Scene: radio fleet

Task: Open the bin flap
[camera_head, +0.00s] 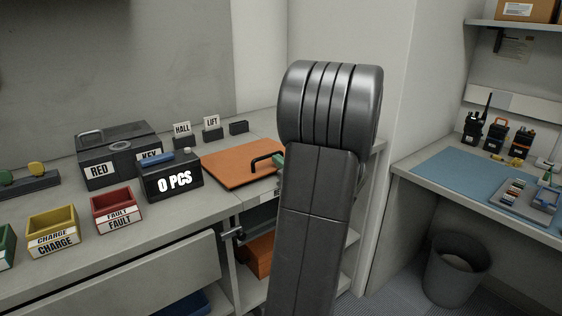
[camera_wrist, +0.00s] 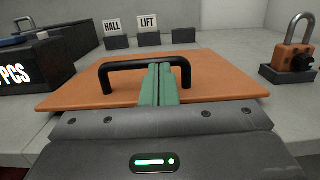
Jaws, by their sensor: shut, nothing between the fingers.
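The bin flap is an orange panel (camera_head: 232,166) lying flat, closed, in the counter top; it also fills the middle of the wrist view (camera_wrist: 85,97). A black bar handle (camera_wrist: 115,66) stands up from it and shows in the head view (camera_head: 262,158). My gripper (camera_wrist: 160,68) is shut and empty, its green fingers together at the handle's bar. The fingertips overlap the bar in the wrist view; I cannot tell whether they touch it. In the head view my arm hides the flap's right end and most of the gripper.
A black 0 PCS box (camera_head: 172,184) stands left of the flap, with a RED KEY box (camera_head: 119,160) behind it. HALL and LIFT card holders (camera_head: 213,134) stand behind the flap. A padlock (camera_wrist: 293,50) stands to the right. A waste basket (camera_head: 456,270) is on the floor.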

